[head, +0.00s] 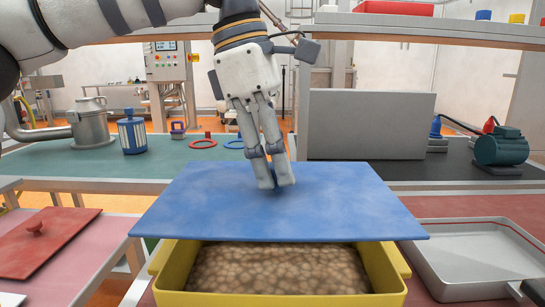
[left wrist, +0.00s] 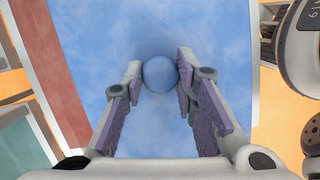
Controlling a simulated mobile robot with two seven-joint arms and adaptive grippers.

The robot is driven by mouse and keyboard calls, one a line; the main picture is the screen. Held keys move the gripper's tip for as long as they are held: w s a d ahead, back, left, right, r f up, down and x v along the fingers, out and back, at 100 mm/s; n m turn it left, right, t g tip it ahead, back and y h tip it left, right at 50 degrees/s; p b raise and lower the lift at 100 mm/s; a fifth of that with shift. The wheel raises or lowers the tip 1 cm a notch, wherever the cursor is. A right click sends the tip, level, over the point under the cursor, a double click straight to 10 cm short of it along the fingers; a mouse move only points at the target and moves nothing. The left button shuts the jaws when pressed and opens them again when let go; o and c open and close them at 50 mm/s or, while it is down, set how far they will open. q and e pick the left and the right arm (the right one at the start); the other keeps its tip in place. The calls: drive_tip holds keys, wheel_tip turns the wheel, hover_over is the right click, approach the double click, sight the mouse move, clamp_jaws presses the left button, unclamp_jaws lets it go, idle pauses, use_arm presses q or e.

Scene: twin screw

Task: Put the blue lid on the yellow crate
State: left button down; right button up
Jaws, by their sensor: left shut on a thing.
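The blue lid (head: 330,205) is a flat rectangular sheet with a round blue knob (left wrist: 160,74). My left gripper (head: 275,182) is shut on that knob; in the left wrist view its fingertips (left wrist: 160,78) sit on both sides of it. The yellow crate (head: 275,299) stands below the lid, filled with brown, lumpy contents (head: 280,268). The lid overhangs the crate's left and right sides and hides its back part. The front of the crate is uncovered. Whether the lid touches the crate's rim is hard to tell. My right gripper is not in view.
A grey metal tray (head: 440,287) stands close to the right of the crate. A red lid with a knob (head: 45,243) lies on the left table. Behind, a green bench holds a metal can (head: 89,124), a blue-and-white canister (head: 132,134) and rings. A grey panel (head: 365,125) stands behind the lid.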

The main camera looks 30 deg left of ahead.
sight(272, 192)
use_arm(q)
drive_tip(key=shift+s+a+f+x, duration=0.1)
drive_tip(key=shift+a+x, duration=0.15)
drive_tip(key=shift+x, duration=0.75)
drive_tip(key=shift+s+a+f+x, duration=0.1)
drive_tip(key=shift+a+x, duration=0.1)
drive_tip(key=shift+x, duration=0.85)
drive_tip(key=shift+a+x, duration=0.25)
drive_tip(key=shift+x, duration=0.75)
drive_tip(key=shift+f, duration=0.5)
drive_tip(key=c, duration=0.7)
unclamp_jaws()
drive_tip(key=shift+r, duration=3.55)
